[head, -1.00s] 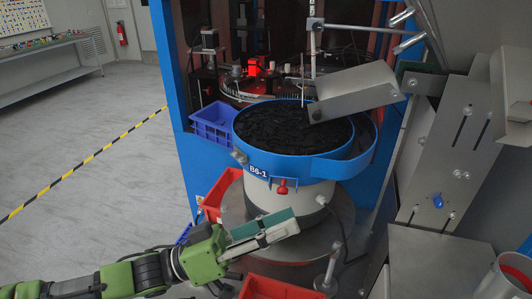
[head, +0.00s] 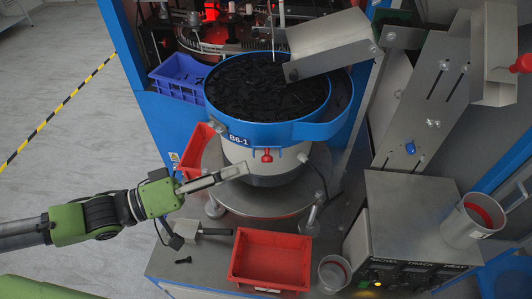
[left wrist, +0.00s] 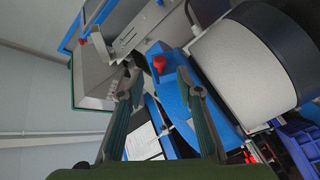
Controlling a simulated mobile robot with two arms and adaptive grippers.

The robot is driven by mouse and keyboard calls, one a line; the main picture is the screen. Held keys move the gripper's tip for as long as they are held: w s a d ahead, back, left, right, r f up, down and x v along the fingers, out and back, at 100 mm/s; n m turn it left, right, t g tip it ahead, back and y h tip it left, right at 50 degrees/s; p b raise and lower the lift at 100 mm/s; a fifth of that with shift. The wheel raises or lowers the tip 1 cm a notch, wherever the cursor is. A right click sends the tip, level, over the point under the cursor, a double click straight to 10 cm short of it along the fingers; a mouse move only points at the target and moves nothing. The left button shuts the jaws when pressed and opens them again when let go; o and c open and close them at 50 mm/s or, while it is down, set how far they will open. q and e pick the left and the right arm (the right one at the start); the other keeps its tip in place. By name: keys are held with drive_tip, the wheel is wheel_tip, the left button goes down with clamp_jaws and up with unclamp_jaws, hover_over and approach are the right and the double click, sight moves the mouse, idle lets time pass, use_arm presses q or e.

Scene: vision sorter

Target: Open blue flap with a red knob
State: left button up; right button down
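The blue flap (head: 283,153) sits on the front rim of the round blue bowl feeder (head: 240,127) marked B6-1. Its red knob (head: 267,155) sticks out at the front. In the left wrist view, the red knob (left wrist: 159,64) and the blue flap (left wrist: 172,88) appear between and beyond the fingers. My left gripper (head: 245,171) is just left of and below the knob in the head view, seen nearly edge-on. The left wrist view shows its fingers (left wrist: 163,92) apart and empty, with no visible contact with the knob. My right gripper is not in view.
Black parts fill the bowl, with a grey metal chute (head: 330,45) above it. A red tray (head: 240,262) and metal cup (head: 333,272) stand in front. A blue bin (head: 178,82) and red bin (head: 195,150) are left. A control box (head: 410,235) stands right.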

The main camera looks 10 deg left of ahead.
sight(265, 157)
use_arm(q)
drive_tip(key=p+x, duration=0.2)
drive_tip(key=x, duration=0.4)
drive_tip(key=shift+w+d+r, duration=0.1)
drive_tip(key=shift+d+r, duration=0.05)
drive_tip(key=shift+d, duration=0.15)
drive_tip(key=shift+w+d, duration=0.2)
drive_tip(key=shift+d, duration=0.1)
drive_tip(key=shift+w+d+p, duration=0.15)
drive_tip(key=shift+p, duration=0.15)
clamp_jaws()
